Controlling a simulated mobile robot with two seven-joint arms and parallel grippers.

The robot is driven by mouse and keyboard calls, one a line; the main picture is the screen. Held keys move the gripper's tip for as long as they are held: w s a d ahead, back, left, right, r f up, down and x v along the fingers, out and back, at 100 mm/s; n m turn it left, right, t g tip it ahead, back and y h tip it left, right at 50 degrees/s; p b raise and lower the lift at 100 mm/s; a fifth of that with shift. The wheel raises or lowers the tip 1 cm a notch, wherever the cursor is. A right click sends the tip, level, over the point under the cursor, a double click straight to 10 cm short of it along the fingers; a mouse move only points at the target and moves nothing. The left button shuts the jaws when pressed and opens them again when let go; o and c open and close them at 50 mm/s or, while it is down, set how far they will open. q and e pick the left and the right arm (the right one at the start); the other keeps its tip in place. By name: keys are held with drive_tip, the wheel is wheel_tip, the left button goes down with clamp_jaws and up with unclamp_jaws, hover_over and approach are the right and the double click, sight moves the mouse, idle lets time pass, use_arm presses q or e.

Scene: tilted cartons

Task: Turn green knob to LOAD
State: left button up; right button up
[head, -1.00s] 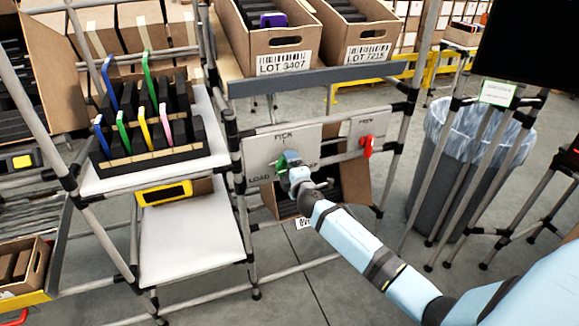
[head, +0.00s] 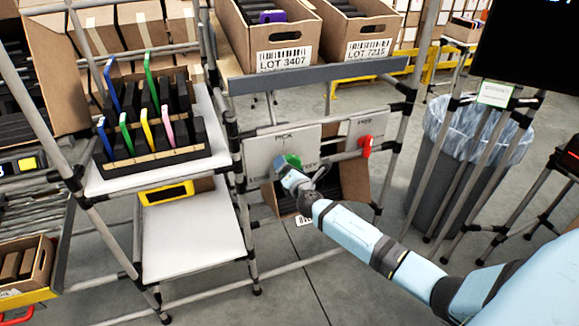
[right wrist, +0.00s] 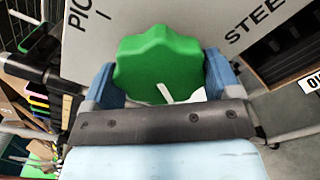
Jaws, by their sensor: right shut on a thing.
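The green knob (head: 293,161) sits on a grey label plate (head: 262,150) on the rack, in the middle of the head view. PICK is printed above it; the lettering at its lower left is partly covered by my arm. My right gripper (head: 286,167) is at the knob. In the right wrist view the lobed green knob (right wrist: 158,58) lies between the two blue fingers of my right gripper (right wrist: 160,82), which is shut on it. A white mark shows on the knob's lower part. PICK and part of another label are readable; LOAD is not visible there. My left gripper is out of view.
A red knob (head: 365,144) is on a second plate to the right. Cartons (head: 285,58) stand on the shelf above. An open carton (head: 345,185) is behind the rail below. A rack with upright devices (head: 150,158) stands left, a lined bin (head: 440,190) right.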

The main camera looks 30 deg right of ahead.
drive_tip(key=shift+n, duration=0.5)
drive_tip(key=o, duration=0.8)
drive_tip(key=shift+c, duration=0.2)
drive_tip(key=shift+s, duration=0.15)
drive_tip(key=v, duration=1.3)
drive_tip(key=shift+s+p, duration=0.35)
drive_tip(key=shift+p, duration=0.1)
drive_tip(key=shift+f, duration=0.1)
